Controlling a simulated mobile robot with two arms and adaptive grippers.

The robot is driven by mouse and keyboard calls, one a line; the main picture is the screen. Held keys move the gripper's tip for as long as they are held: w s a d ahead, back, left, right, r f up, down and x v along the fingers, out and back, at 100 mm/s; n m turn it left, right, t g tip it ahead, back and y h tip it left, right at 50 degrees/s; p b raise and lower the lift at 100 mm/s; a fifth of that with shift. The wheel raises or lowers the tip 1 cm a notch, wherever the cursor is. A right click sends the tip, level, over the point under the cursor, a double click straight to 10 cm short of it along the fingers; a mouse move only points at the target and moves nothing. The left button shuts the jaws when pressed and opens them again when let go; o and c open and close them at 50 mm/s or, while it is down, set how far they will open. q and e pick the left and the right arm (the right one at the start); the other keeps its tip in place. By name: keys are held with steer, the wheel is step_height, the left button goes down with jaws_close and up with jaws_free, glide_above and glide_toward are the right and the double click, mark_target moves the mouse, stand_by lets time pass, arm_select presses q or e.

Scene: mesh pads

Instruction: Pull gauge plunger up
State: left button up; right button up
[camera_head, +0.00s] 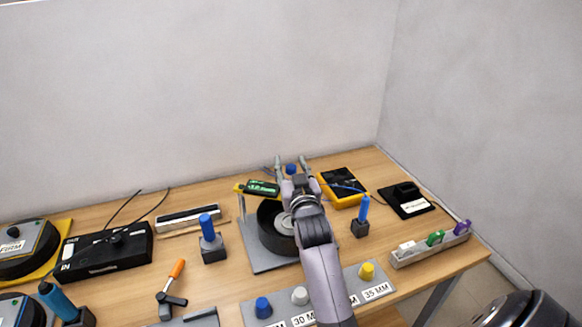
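The gauge has a green-lit display (262,188) on a yellow-edged mount, above a black ring-shaped part (272,226) on a grey base plate (266,261). A small blue cap (290,169), which may be the plunger's top, shows behind the display's right end. My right gripper (291,163) reaches over the black ring from the front, its fingers spread on either side of the blue cap. I cannot tell whether it touches the cap. My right arm hides part of the ring and whatever lies under the cap. My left gripper is not in view.
Blue-handled pins stand in black blocks left (208,228) and right (363,210) of the gauge. A yellow-framed device (342,187) and black pad (406,201) lie right. A labelled plate (375,288) with coloured knobs lies in front. A black box (106,252) sits left.

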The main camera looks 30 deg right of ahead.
steer(key=shift+s+a+f, duration=0.1)
steer(key=shift+s+f, duration=0.05)
steer(key=v, duration=0.7)
steer(key=shift+s, duration=0.15)
stand_by(0.4)
